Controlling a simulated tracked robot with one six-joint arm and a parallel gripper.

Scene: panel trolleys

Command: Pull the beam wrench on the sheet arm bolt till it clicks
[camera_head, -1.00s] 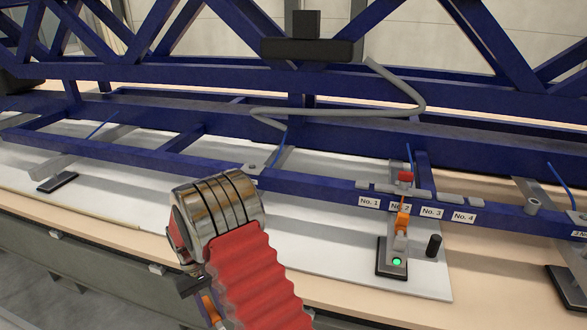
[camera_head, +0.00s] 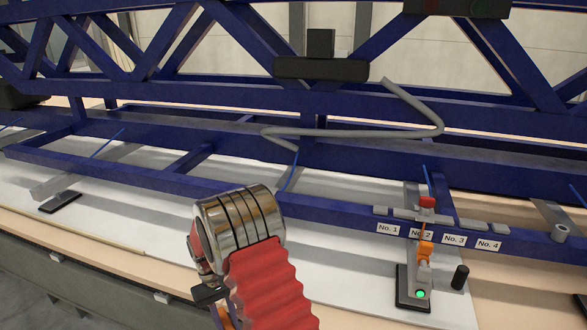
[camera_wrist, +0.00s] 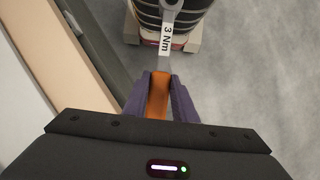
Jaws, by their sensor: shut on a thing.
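The beam wrench (camera_wrist: 159,97) is in the wrist view, with an orange handle and a grey shaft labelled 3 Nm. My gripper (camera_wrist: 160,82) is shut on the orange handle, its purple-grey fingers on either side. The wrist view shows no bolt at the wrench. In the head view a sheet arm (camera_head: 413,278) at the No. 2 label has a red piece on top, an orange part and a black foot with a lit green lamp. My arm's silver and red part covers the lower middle there and mostly hides the gripper.
A blue truss frame (camera_head: 330,140) runs across the head view above a white sheet (camera_head: 330,255) on a trolley. A bent grey rod (camera_head: 355,132) hangs along the frame. A small black post (camera_head: 460,277) stands right of the green lamp. Grey floor (camera_wrist: 255,90) shows in the wrist view.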

